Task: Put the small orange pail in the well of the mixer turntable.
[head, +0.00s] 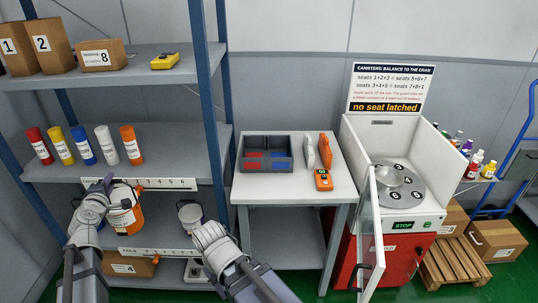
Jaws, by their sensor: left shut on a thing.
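The orange pail (127,222) is on the lower shelf at the left, with a pale label on its side. My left gripper (106,185) is at the top of the pail and shut on it; the fingertips are small, and the exact grip is unclear. The mixer turntable (411,196) is a grey disc with numbered seats inside the white cabinet at the right. A round metal part is at its middle. My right gripper (207,234) is right of the pail, near the shelf front, and its jaws cannot be made out.
The mixer's glass door (370,232) stands open toward me. A white table (285,187) with a divided bin (266,153) lies between shelf and mixer. The mixer sign (387,107) reads "no seat latched".

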